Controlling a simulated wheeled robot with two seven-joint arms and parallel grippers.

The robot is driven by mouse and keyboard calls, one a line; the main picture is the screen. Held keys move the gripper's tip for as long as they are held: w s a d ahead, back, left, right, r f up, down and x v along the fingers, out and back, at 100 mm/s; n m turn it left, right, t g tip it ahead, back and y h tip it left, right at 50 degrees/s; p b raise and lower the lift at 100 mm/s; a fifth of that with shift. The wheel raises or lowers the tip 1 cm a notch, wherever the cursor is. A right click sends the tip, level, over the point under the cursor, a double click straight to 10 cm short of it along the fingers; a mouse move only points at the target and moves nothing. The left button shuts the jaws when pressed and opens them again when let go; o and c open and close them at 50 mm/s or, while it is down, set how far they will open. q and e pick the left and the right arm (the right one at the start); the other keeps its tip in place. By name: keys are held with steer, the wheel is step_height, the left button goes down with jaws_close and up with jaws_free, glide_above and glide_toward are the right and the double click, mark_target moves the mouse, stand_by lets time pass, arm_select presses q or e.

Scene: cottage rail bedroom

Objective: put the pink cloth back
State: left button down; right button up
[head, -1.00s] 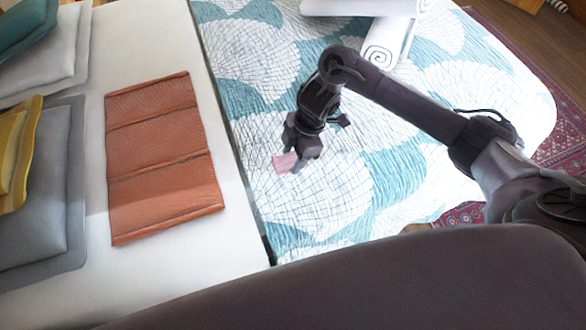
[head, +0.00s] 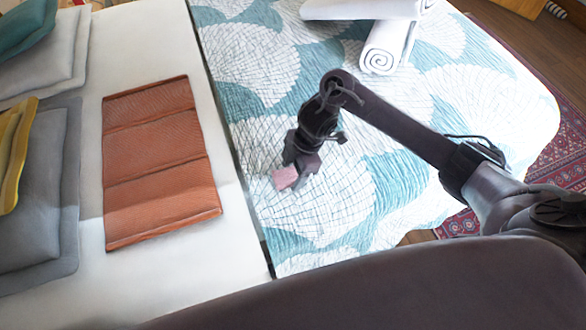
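The pink cloth (head: 286,179) is a small pink piece at the fingertips of my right gripper (head: 298,170), over the teal and white patterned bedspread (head: 262,62). The gripper looks shut on the cloth. I cannot tell whether the cloth touches the bedspread or hangs a little above it. Part of the cloth is hidden by the gripper. My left gripper is not in the head view.
An orange-red folded three-panel textile (head: 161,160) lies on the white surface (head: 236,262) at left. Grey, yellow and teal cushions (head: 38,188) are stacked at the far left. White rolled towels (head: 384,48) lie at the back of the bedspread. Much bedspread is clear.

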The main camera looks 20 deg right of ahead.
steer(key=shift+o, duration=0.7)
steer(key=shift+r, duration=0.35)
steer(key=p+v, duration=0.4)
steer(key=v, duration=0.7)
steer(key=shift+d+r, duration=0.2)
steer(key=shift+r, duration=0.15)
steer(key=shift+s+f, duration=0.1)
steer(key=shift+s, duration=0.05)
